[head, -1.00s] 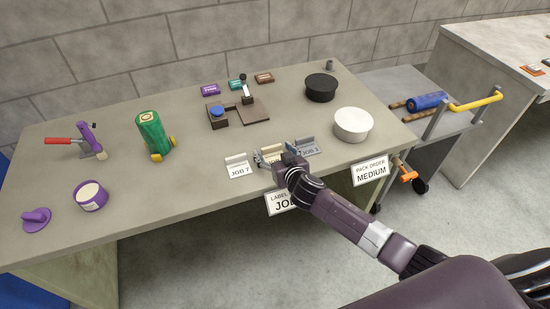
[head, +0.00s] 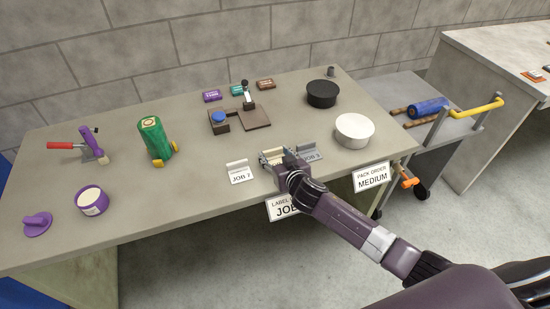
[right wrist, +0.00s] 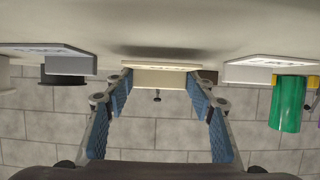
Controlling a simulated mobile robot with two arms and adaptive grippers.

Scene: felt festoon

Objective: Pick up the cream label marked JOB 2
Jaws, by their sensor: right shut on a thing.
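A cream label (head: 272,156) stands between two other labels near the table's front edge. Its lettering is hidden by my gripper in the head view and unreadable in the right wrist view (right wrist: 160,78). My right gripper (right wrist: 162,88) is shut on it, one blue-padded finger at each end. In the head view the same gripper (head: 276,163) covers most of the label. I cannot tell whether the label touches the table. My left gripper is not in view.
A white JOB 7 label (head: 241,174) stands close on the left, a grey JOB 3 label (head: 310,152) close on the right. A white round tin (head: 354,131) and a black one (head: 322,94) stand further right. The table's front middle-left is clear.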

